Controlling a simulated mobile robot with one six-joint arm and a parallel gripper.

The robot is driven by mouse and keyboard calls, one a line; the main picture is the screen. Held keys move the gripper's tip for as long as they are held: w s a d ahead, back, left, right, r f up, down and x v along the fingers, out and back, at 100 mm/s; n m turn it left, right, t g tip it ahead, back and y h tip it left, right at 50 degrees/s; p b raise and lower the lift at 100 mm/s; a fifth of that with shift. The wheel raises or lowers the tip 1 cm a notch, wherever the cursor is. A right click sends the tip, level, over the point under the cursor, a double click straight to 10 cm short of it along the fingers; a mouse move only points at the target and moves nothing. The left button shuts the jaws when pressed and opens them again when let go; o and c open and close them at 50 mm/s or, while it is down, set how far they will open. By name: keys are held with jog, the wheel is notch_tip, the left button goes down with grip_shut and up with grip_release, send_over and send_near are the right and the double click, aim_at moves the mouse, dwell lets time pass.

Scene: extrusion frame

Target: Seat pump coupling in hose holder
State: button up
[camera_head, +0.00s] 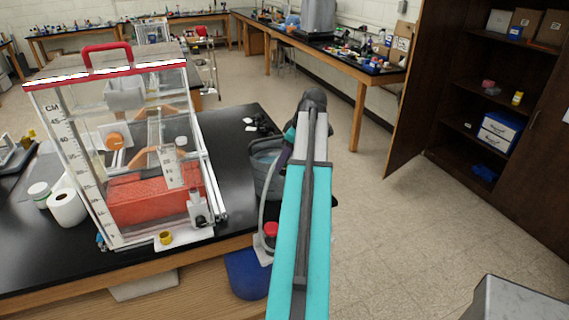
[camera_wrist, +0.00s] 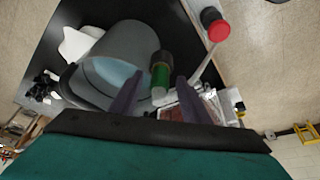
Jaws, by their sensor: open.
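In the wrist view my gripper (camera_wrist: 160,79) is open, with one dark finger on each side of a green and black cylindrical fitting (camera_wrist: 161,72), which looks like the pump coupling. The fingers do not appear to touch it; the depth between them is unclear. The fitting stands at the near side of a grey bucket (camera_wrist: 135,43) with pale blue liquid inside. A pale hose (camera_wrist: 205,66) runs beside it towards a red knob (camera_wrist: 210,22). I cannot clearly make out the hose holder.
In the head view a clear tank (camera_head: 88,160) with a red handle and a red block inside stands on the black bench (camera_head: 238,150). The grey bucket (camera_head: 266,170) and red knob (camera_head: 271,230) are right of it. A yellow ring (camera_head: 165,238) lies in front. Open floor lies right.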

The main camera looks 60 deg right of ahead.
jog(key=shift+c, duration=0.3)
grip_shut()
jog(key=shift+r, duration=0.1)
dwell(0.4)
jog(key=shift+d+r+b, duration=0.1)
jog(key=shift+r+b, duration=1)
jog(key=shift+r, duration=0.55)
jog(key=s+a+r+b, duration=0.1)
jog(key=s+a+b, duration=0.4)
jog(key=a, duration=0.9)
jog(key=shift+s+r, duration=0.3)
jog(key=shift+s, duration=1.35)
